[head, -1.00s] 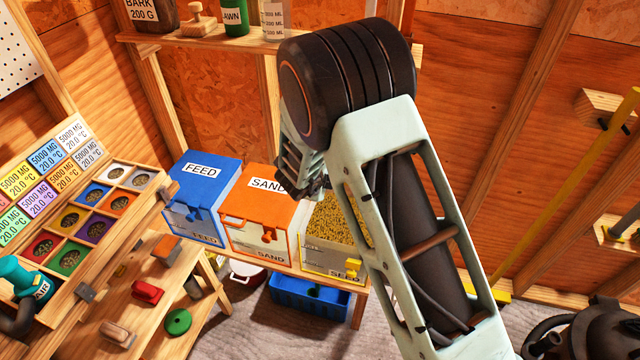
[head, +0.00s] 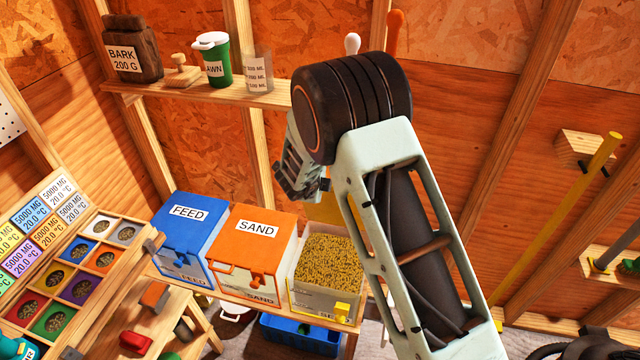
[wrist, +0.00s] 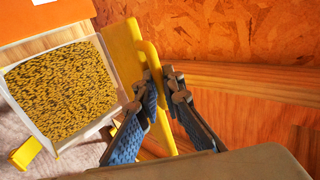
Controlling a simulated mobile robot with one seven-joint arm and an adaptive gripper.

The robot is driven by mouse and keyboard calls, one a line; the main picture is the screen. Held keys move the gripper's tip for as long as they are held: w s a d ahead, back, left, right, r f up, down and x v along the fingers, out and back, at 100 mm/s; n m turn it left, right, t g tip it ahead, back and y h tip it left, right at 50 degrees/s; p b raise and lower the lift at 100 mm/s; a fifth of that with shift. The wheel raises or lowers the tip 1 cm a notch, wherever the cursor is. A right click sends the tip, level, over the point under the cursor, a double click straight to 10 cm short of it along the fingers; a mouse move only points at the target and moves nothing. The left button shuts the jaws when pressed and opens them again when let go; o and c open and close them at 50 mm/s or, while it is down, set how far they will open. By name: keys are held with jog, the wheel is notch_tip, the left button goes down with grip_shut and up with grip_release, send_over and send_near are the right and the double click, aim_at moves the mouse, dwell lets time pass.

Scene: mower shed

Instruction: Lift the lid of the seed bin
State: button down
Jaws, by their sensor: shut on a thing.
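The seed bin (head: 327,300) is the rightmost of three bins on a wooden bench. It stands open, full of yellow grain (head: 328,262). Its yellow lid (head: 328,209) is raised at the back of the bin, partly hidden by my arm in the head view. In the wrist view the lid (wrist: 124,58) stands on edge beside the open bin, with a yellow handle (wrist: 156,62) on it. My gripper (wrist: 159,80) is shut on this handle. In the head view my gripper (head: 303,188) is above the bin's back, its fingertips hard to make out.
The blue feed bin (head: 188,235) and orange-lidded sand bin (head: 258,238) stand shut to the left. A shelf (head: 200,96) with jars runs above them. The wooden wall is close behind the lid. A blue crate (head: 300,335) sits below the bench.

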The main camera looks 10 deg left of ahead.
jog(key=shift+d+f, duration=0.15)
jog(key=shift+f, duration=0.05)
jog(key=c, duration=2.4)
grip_release()
jog(key=v, duration=1.2)
